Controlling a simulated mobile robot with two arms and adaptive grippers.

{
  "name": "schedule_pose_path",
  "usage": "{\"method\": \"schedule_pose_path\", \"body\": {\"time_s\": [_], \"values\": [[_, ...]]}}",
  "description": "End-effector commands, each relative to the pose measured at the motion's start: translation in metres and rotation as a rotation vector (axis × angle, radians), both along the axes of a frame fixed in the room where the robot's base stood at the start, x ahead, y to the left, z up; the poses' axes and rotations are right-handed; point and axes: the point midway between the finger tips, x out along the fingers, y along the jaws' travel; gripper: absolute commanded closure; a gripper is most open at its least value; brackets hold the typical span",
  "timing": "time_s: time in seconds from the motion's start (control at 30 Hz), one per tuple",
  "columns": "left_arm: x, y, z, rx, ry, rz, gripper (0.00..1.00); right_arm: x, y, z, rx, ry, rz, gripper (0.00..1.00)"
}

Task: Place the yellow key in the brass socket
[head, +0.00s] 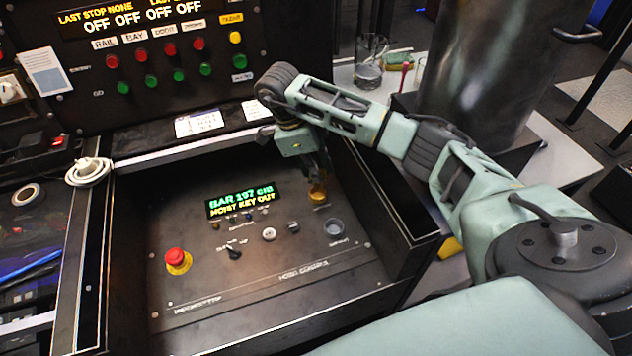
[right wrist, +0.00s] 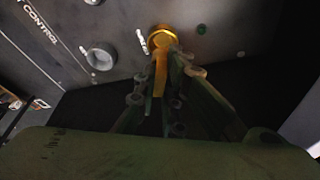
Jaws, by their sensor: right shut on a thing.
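My right gripper (head: 314,172) is at the upper right of the sloped console panel, with its fingers pointing down at the brass socket (head: 318,195). In the right wrist view its fingers (right wrist: 168,62) are shut on the yellow key (right wrist: 160,80), a slim yellow piece. The key's far end meets the round brass socket (right wrist: 163,38) in that view. I cannot tell whether it is inside the socket or just in front of it. The fingers hide part of the key. My left gripper is not in view.
The panel's display (head: 240,200) reads "BAR 197 cm" and "HOIST KEY OUT". A red stop button (head: 176,258), small knobs and a round grey recess (head: 334,227) sit on the panel. A raised side wall (head: 385,200) stands right of the socket. Lit button rows are behind.

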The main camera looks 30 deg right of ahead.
Motion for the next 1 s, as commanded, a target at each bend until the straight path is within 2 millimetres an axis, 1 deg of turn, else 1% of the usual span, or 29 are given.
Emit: {"method": "schedule_pose_path", "body": {"time_s": [0.13, 0.3, 0.37, 0.53, 0.73, 0.77, 0.8, 0.93, 1.0], "values": [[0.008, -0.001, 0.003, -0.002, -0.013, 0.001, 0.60, 0.000, 0.000, -0.009, 0.000, -0.001, 0.001, 1.00], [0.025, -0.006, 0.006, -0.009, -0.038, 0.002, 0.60, 0.000, 0.000, -0.033, 0.000, 0.000, 0.002, 1.00], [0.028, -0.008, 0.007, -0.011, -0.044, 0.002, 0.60, 0.000, 0.000, -0.039, 0.001, -0.001, 0.002, 1.00], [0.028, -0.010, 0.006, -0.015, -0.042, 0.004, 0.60, 0.001, 0.000, -0.039, -0.001, -0.003, 0.003, 1.00], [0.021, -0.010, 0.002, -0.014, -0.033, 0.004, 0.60, 0.001, 0.000, -0.044, -0.001, -0.003, 0.003, 1.00], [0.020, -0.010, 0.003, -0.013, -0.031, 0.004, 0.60, 0.001, 0.000, -0.043, -0.001, -0.002, 0.003, 0.89], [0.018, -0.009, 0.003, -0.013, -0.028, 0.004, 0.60, 0.001, 0.000, -0.043, -0.001, -0.002, 0.003, 0.85], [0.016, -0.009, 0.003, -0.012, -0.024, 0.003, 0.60, 0.000, 0.000, -0.043, -0.001, -0.002, 0.003, 0.74], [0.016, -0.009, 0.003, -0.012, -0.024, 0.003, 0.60, 0.000, 0.000, -0.043, -0.001, -0.002, 0.003, 0.72]]}}
